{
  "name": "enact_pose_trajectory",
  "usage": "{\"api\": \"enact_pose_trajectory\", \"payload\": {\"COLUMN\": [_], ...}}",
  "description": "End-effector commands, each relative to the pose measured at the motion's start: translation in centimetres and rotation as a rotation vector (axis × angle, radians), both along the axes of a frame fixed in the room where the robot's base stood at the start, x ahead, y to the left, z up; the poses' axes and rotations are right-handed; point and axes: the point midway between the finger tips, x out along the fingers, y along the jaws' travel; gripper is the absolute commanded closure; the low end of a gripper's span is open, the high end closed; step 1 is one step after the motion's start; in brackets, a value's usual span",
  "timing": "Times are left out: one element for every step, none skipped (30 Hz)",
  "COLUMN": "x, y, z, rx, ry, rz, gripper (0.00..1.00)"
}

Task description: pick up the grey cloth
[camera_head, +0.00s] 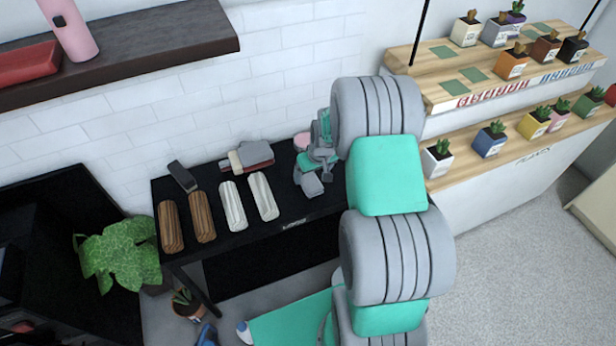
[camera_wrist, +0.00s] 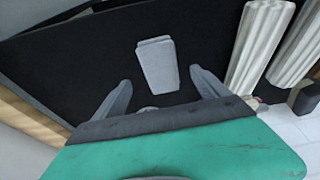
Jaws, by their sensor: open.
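The grey cloth (camera_wrist: 157,65) is a small folded, flat piece lying on the black table (camera_wrist: 90,55). In the head view the grey cloth (camera_head: 312,185) is near the table's right part, just in front of my gripper (camera_head: 318,168). In the wrist view my gripper (camera_wrist: 160,82) is open, with one finger on each side of the cloth's near end in the picture. Nothing is held. I cannot tell the height of the fingertips above the table. My arm hides the table's right end in the head view.
Two white ribbed rolls (camera_head: 262,196) and two brown rolls (camera_head: 202,217) lie left of the cloth. A stack of folded cloths (camera_head: 256,153) and a dark block (camera_head: 182,176) lie behind them. Wooden shelves with potted plants (camera_head: 490,138) stand right. A leafy plant (camera_head: 118,255) is at left.

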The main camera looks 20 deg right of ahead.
Motion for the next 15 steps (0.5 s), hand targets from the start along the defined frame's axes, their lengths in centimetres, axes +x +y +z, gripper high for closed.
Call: {"api": "enact_pose_trajectory", "payload": {"x": [0.2,0.4,0.7,0.9,1.1,1.3,1.5,1.6,1.8,1.8,1.8,1.9,1.9,1.9,1.9], "y": [0.1,0.1,0.1,0.1,0.1,0.2,0.2,0.1,0.2,0.2,0.2,0.2,0.2,0.2,0.2], "z": [-0.5,-0.9,-1.5,-2.0,-2.5,-3.3,-3.7,-4.1,-4.4,-4.5,-4.6,-4.7,-4.7,-4.6,-4.6], "rx": [0.001,0.001,0.001,0.001,0.002,0.002,0.001,0.001,0.001,0.0,0.0,0.0,0.0,0.0,0.0], "ry": [0.002,0.004,0.004,0.003,0.004,0.005,0.003,0.002,0.001,0.001,0.001,0.0,0.0,0.0,0.0], "rz": [0.0,0.0,0.0,0.0,0.001,0.001,0.0,0.0,0.0,0.0,0.0,0.0,0.0,0.0,0.0], "gripper": [0.15,0.15,0.15,0.15,0.15,0.15,0.15,0.15,0.15,0.15,0.15,0.15,0.15,0.15,0.15]}}
